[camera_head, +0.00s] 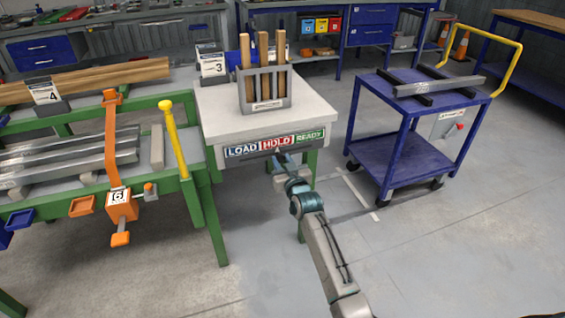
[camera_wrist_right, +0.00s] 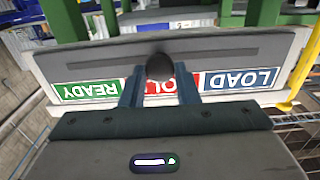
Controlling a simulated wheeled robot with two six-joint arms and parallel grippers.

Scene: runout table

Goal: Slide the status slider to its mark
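The status panel (camera_head: 275,144) is on the front edge of the pale table, with LOAD in blue at left, HOLD in red in the middle and READY in green at right. It shows upside down in the right wrist view (camera_wrist_right: 106,78). The slider's round dark knob (camera_wrist_right: 159,67) stands in front of HOLD, near a dark slot. My left gripper is not in view.
A grey rack (camera_head: 265,92) with wooden sticks stands on the pale table (camera_head: 312,107). A green bench (camera_head: 198,162) with metal bars and a yellow handle (camera_head: 172,135) is close at left. A blue cart (camera_head: 400,160) stands at right, with open floor in front.

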